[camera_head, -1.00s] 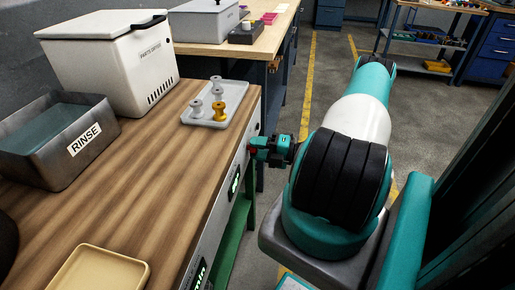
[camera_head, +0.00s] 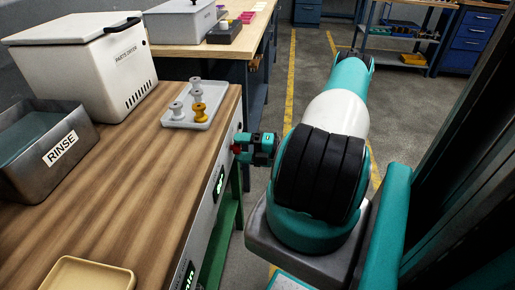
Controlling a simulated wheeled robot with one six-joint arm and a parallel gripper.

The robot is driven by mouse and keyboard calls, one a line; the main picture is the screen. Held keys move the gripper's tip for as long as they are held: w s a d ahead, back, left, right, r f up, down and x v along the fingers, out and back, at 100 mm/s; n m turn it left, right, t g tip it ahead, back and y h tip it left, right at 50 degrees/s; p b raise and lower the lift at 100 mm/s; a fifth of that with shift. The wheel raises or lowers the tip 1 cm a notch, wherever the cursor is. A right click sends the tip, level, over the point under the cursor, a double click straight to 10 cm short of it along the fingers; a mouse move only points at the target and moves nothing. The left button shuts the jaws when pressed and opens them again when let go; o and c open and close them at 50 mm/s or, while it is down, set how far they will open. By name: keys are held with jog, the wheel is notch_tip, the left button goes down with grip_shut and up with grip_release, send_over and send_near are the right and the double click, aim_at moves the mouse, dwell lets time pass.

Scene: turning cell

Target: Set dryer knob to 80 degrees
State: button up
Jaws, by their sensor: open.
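The white parts dryer (camera_head: 85,75), a lidded box with a black handle and vent slots, stands at the back left of the wooden bench. A small dark round spot, perhaps a knob (camera_head: 240,127), shows on the bench's front panel near its far corner; its setting is too small to read. My gripper (camera_head: 237,149) is open at that panel, just below the dark spot in the picture, pointing left toward the bench. Its fingertips are small, and I cannot tell whether they touch anything.
Green-lit displays (camera_head: 219,185) sit along the front panel. On the bench (camera_head: 140,190) are a rinse tank (camera_head: 45,150), a grey tray (camera_head: 205,121) with several spools, and a yellow tray (camera_head: 88,276). Floor is open right of the bench.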

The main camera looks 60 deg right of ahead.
jog(key=b+v, duration=0.1)
jog(key=v, duration=1.6)
jog(key=shift+b, duration=0.3)
